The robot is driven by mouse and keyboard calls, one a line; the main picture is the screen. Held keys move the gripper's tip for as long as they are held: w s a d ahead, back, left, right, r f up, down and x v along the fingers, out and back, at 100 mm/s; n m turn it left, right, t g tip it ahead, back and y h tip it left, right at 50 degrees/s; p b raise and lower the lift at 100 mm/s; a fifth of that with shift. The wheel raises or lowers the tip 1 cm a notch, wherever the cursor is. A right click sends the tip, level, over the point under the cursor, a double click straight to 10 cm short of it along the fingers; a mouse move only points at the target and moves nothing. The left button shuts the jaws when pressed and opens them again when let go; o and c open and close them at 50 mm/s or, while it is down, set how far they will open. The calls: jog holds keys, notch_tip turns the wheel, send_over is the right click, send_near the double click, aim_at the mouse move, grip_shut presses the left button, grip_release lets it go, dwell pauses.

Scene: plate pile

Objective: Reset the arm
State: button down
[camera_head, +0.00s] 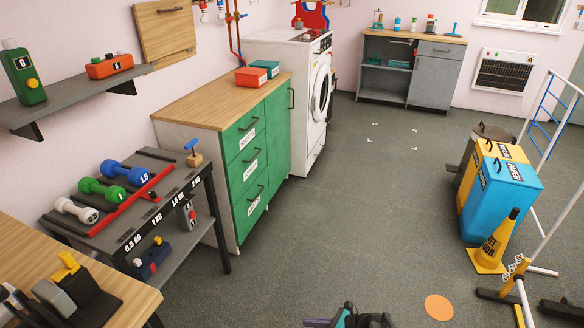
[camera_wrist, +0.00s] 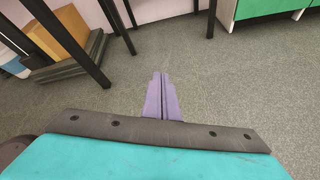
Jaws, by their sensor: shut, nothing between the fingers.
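My gripper (camera_wrist: 160,76) shows in the wrist view as two purple fingers pressed together, shut and empty. It hangs over bare grey floor, with no object touching it. In the head view, only part of my gripper (camera_head: 316,322) shows at the bottom edge, purple beside my teal and black arm parts. The rest of my arm is out of the picture.
A dumbbell rack (camera_head: 160,178) and a green-drawer cabinet (camera_head: 236,165) stand left. Blue bin (camera_head: 500,200), yellow wet-floor cone (camera_head: 494,245) and white-railed frame (camera_head: 548,215) stand right. The middle floor is clear. Dark table legs (camera_wrist: 68,38) show in the wrist view.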

jog(key=s+a+r+n+g+h+p, duration=0.1)
jog(key=s+a+n+g+h+p, duration=0.15)
jog(key=s+n, duration=0.45)
jog(key=s+a+r+n+g+h+p, duration=0.15)
jog(key=s+n+g, duration=0.25)
jog(key=s, duration=0.5)
jog(key=s+d+n+g+h, duration=0.1)
jog(key=s+d+n+h, duration=0.3)
jog(key=d+n, duration=0.3)
jog(key=s+d+r+n+g+h, duration=0.1)
jog(key=s+d+n+h, duration=0.2)
jog(key=s+d+n, duration=0.2)
jog(key=shift+s+d+n+g+h, duration=0.4)
jog(key=shift+d+n, duration=0.45)
jog(key=shift+n, duration=0.75)
jog(key=shift+s, duration=0.1)
